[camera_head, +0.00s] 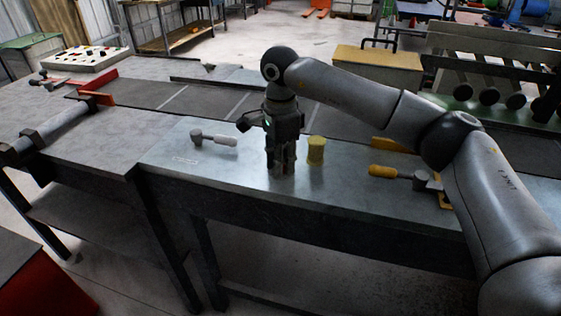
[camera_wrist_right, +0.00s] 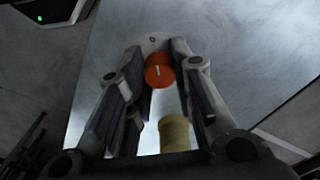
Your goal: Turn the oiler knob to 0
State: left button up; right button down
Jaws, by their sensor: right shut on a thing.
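The oiler knob (camera_wrist_right: 158,76) is a round orange-red knob with a short white pointer line, seen from above in the right wrist view. The line runs nearly up and down in that picture. A small round mark (camera_wrist_right: 152,40), perhaps a 0, is on the metal plate just above the knob; it is too small to read surely. My right gripper (camera_head: 281,172) points straight down at the metal bench top, and its fingers (camera_wrist_right: 157,62) are closed on the knob's two sides. The gripper hides the knob in the head view. My left gripper is not in view.
A yellow cylinder (camera_head: 316,151) stands just right of my right gripper. A grey-handled tool (camera_head: 214,140) lies to the left on the metal bench top (camera_head: 240,182). A yellow-handled lever (camera_head: 390,172) is to the right, near my right arm.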

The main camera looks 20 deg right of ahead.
jog(key=shift+r+n, duration=0.1)
jog(key=shift+n, duration=0.4)
jog(key=c, duration=1.2)
grip_release()
notch_tip(320, 180, up, 12)
